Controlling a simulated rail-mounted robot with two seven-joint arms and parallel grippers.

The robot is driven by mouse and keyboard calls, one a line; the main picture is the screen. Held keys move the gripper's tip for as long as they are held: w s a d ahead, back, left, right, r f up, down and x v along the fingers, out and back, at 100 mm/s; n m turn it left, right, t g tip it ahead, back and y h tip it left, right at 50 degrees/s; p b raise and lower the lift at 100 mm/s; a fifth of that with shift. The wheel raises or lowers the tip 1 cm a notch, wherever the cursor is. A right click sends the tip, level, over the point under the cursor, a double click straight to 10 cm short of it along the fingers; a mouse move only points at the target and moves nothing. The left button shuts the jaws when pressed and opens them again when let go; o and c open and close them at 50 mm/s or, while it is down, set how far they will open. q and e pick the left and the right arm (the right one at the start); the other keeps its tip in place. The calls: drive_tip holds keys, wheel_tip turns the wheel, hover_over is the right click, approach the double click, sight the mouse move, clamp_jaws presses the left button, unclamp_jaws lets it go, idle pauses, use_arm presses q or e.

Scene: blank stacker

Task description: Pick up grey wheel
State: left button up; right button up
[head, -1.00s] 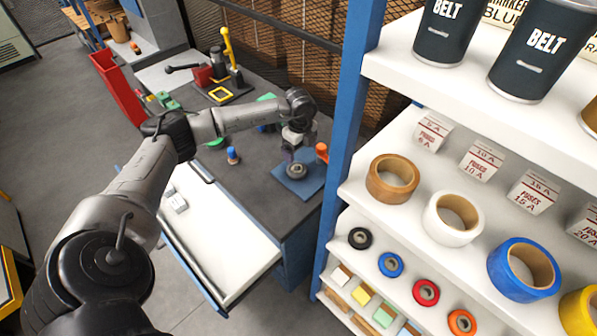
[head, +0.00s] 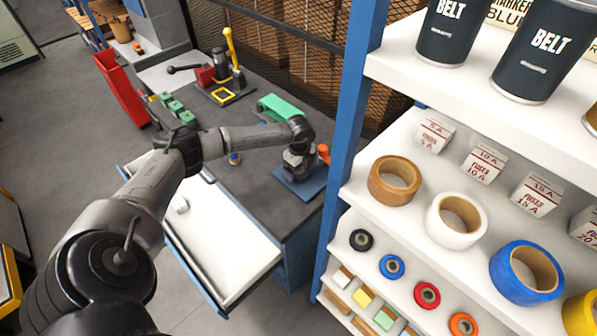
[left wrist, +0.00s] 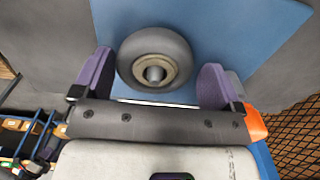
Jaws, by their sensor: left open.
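The grey wheel (left wrist: 152,47) lies flat on a blue mat (left wrist: 235,30) in the left wrist view, its pale hub facing up at me. My left gripper (left wrist: 156,72) is open, with one purple finger on each side of the wheel. A narrow gap shows on each side, and I cannot tell whether either finger touches it. In the head view, my left gripper (head: 296,172) points down over the blue mat (head: 312,190) and hides the wheel. My right gripper is not in view.
An orange object (head: 323,153) stands close beside the mat. A green part (head: 283,108) lies behind the arm on the dark bench. A blue-posted shelf (head: 375,215) with tape rolls stands to the right. An open white drawer (head: 220,235) juts out in front.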

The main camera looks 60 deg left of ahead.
use_arm(q)
drive_tip(key=c, duration=0.8)
